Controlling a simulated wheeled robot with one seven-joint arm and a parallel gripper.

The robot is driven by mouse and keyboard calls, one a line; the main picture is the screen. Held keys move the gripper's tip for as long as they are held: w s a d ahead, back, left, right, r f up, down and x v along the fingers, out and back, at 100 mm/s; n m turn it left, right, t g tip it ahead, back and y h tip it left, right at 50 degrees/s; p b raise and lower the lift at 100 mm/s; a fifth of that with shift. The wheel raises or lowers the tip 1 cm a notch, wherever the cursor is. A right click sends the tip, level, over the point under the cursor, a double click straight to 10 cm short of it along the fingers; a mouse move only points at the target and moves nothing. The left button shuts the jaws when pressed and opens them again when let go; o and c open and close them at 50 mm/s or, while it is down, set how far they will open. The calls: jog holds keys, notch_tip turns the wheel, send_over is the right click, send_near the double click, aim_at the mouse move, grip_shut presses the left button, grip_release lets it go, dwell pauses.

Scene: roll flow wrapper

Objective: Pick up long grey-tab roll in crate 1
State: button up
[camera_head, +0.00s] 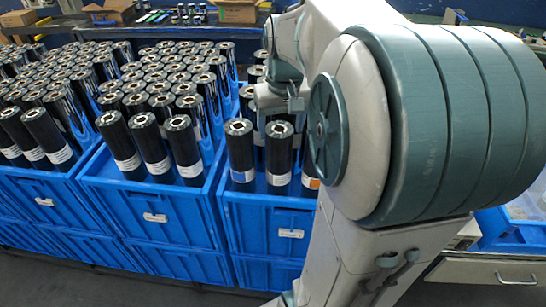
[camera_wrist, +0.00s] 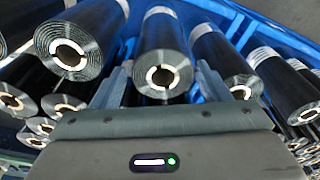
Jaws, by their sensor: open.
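Long black rolls stand in the blue crate (camera_head: 262,222) on the right of the head view, under my arm. Front rolls there carry a blue label (camera_head: 243,176), a whitish-grey label (camera_head: 279,179) and a partly hidden orange label (camera_head: 312,182). Which crate is number 1 I cannot read. My gripper (camera_head: 274,100) hangs over this crate, fingers downward. In the wrist view my gripper (camera_wrist: 162,82) is open, with a finger on each side of a dark roll (camera_wrist: 162,45) with a pale band. I cannot tell whether the fingers touch it.
The middle blue crate (camera_head: 150,215) and a left crate (camera_head: 45,200) are packed with similar rolls. In the wrist view, neighbouring rolls (camera_wrist: 75,45) and (camera_wrist: 225,60) stand close on both sides. Cardboard boxes (camera_head: 110,10) lie on a bench behind.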

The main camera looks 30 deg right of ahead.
aim_at(279, 163)
jog(key=shift+w+a+f+p, duration=0.1)
jog(key=shift+w+f+p, duration=0.15)
jog(key=shift+f, duration=1.2)
jog(key=shift+w+f+p, duration=0.1)
jog(key=shift+f+p, duration=0.1)
jog(key=shift+f, duration=1.25)
jog(key=shift+r, duration=0.1)
grip_shut()
